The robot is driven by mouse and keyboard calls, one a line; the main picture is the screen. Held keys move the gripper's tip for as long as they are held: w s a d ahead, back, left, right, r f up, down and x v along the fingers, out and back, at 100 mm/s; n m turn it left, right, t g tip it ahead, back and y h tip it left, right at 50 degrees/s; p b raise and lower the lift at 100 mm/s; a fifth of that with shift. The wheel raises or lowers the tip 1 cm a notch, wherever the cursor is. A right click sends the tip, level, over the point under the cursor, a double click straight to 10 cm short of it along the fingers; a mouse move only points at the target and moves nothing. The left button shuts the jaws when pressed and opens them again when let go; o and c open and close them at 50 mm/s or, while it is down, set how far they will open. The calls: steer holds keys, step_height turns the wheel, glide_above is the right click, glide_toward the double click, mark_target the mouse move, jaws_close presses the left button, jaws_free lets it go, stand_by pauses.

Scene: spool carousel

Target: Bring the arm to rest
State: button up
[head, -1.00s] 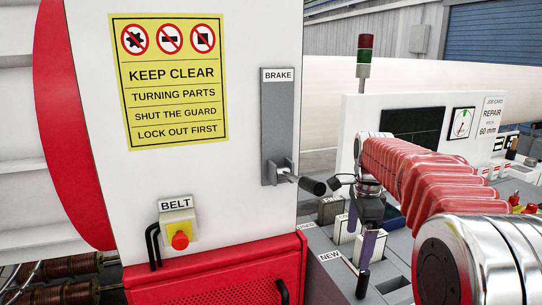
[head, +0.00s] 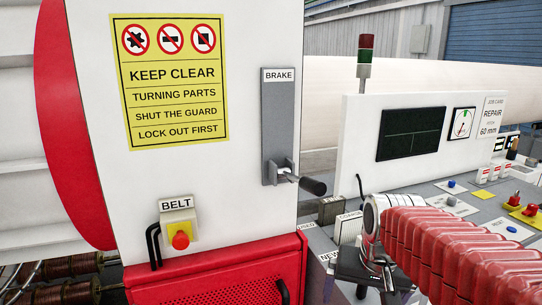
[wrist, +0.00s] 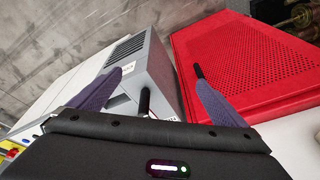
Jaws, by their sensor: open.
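My arm, in a red ribbed sleeve, comes in from the right in the head view and bends down at a silver wrist joint. My gripper (wrist: 160,77) shows in the wrist view with its two purple fingers spread apart and nothing held between them. In the head view my gripper (head: 360,270) points down over the grey bench, partly cut off and hidden by the arm. In the wrist view the fingers point toward a grey vented box and a red perforated panel; I cannot tell how close they are.
A brake lever (head: 312,186) sticks out left of my wrist. A red belt button (head: 180,240) sits on the white cabinet. A white panel with a dark screen (head: 411,133) stands behind the arm. The red perforated panel (wrist: 250,65) and the grey vented box (wrist: 150,62) show in the wrist view.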

steer(key=s+a+n+t, duration=0.2)
steer(key=s+n, duration=0.1)
steer(key=s, duration=0.9)
steer(key=shift+a+t, duration=0.3)
steer(key=shift+c, duration=0.4)
